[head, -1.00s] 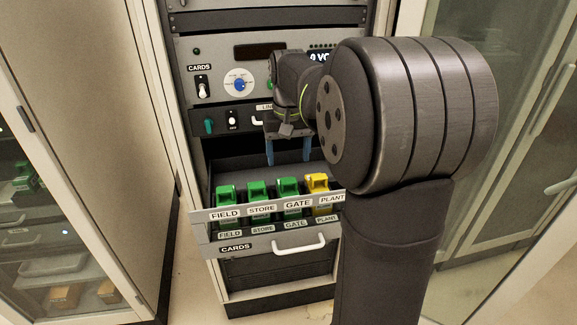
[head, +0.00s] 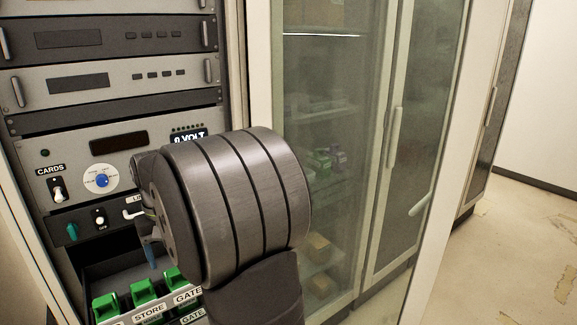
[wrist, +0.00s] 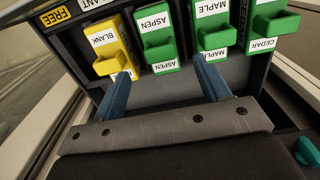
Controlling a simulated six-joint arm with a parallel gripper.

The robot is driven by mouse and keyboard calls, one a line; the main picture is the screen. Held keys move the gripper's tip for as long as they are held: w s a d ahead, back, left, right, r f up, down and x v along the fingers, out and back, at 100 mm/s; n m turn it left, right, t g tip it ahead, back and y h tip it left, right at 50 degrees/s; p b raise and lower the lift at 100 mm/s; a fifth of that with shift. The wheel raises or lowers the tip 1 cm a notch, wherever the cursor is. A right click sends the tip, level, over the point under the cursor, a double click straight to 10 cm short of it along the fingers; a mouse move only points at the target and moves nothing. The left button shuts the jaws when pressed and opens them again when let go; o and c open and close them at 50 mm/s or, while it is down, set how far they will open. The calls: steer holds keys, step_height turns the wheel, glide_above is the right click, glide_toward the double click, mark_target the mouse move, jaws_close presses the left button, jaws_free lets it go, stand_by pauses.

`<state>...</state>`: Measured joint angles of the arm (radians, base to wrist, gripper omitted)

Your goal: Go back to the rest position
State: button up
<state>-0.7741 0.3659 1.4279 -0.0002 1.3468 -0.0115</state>
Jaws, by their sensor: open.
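In the wrist view, my gripper (wrist: 164,85) is open, its two blue fingers apart with nothing between them. It is over the card drawer, whose grey floor (wrist: 160,92) shows between the fingers. Beyond the fingertips stand a yellow card labelled BLANK (wrist: 112,48) and green cards labelled ASPEN (wrist: 157,42), MAPLE (wrist: 212,30) and CEDAR (wrist: 267,22). In the head view, my arm hides most of the gripper; a blue finger (head: 151,257) shows just left of it, above green cards (head: 143,291) in the open drawer.
The rack panel (head: 118,150) has a CARDS switch (head: 58,190), a blue dial (head: 102,180) and a teal knob (head: 72,231). A glass-doored cabinet (head: 325,120) with shelves stands close right of my arm. Open floor (head: 510,240) lies at far right.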

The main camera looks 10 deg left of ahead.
step_height(320, 180, down, 9)
steer(key=shift+f, duration=0.1)
steer(key=shift+r, duration=1.8)
